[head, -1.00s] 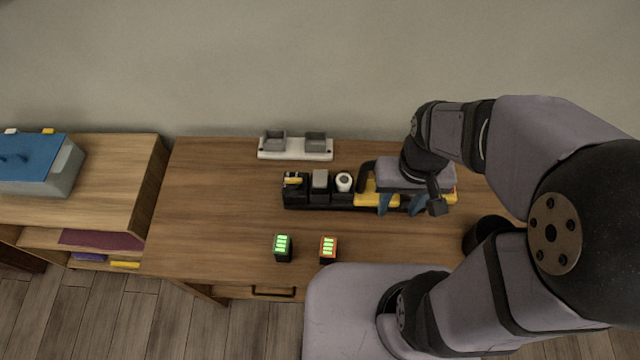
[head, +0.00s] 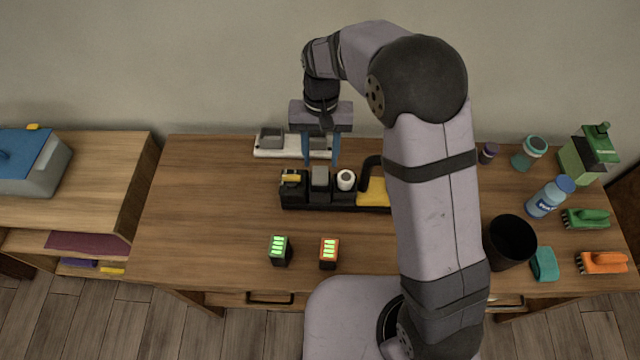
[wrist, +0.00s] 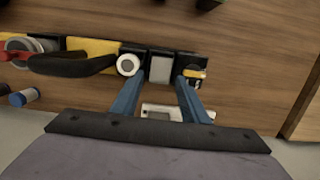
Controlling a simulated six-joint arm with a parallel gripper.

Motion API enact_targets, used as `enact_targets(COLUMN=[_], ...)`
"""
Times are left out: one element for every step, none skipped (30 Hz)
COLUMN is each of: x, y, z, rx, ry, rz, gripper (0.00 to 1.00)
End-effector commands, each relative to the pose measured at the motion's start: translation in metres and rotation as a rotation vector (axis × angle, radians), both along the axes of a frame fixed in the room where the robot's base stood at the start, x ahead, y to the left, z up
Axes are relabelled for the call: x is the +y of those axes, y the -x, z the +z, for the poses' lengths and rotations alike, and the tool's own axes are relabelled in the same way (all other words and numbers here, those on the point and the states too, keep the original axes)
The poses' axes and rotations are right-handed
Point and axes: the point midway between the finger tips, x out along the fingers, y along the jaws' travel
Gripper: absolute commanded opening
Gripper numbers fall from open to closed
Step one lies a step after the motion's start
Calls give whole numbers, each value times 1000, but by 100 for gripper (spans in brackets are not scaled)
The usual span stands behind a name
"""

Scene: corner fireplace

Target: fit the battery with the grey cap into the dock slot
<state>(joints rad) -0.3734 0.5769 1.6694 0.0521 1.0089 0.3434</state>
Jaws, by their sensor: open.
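A block with a grey top (head: 320,178) stands in a black holder (head: 300,202) in the middle of the table, between a yellow-topped piece (head: 291,177) and a white round piece (head: 346,179). I take it for the grey-capped battery. My gripper (head: 321,163) is open and empty, fingers pointing down, just above and behind this block in the head view. In the wrist view the grey top (wrist: 160,70) shows between and beyond the fingertips (wrist: 155,82). A white base (head: 292,154) with grey sockets stands behind, partly hidden by my gripper; I cannot tell which slot is the dock's.
Two small blocks with lit green bars, one green (head: 281,250) and one orange (head: 329,252), stand at the front. A black handle (head: 368,170) rises beside the holder. A black cup (head: 510,241), bottles and brushes fill the right side. The table's left part is clear.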

Motion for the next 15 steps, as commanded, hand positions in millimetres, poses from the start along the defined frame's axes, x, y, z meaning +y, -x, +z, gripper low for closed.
enact_targets(x=[0,0,0,0,0,0,0,0,0,0,0,0,0,0,0], y=[0,0,1,1,2,2,3,3,3,3,3,3,3,3,3], z=[0,-1,-3,-5,-7,-11,-13,-15,-18,-19,-20,-21,-21,-21,-22], rx=[1,1,1,2,4,4,3,3,2,1,0,0,0,0,1], ry=[0,0,0,1,1,1,1,1,1,0,0,0,0,0,1], rz=[0,0,0,0,0,0,0,1,1,1,1,1,1,1,1], gripper=[41,41,41,41,41,41,41,41,41,41,41,41,41,41,41])
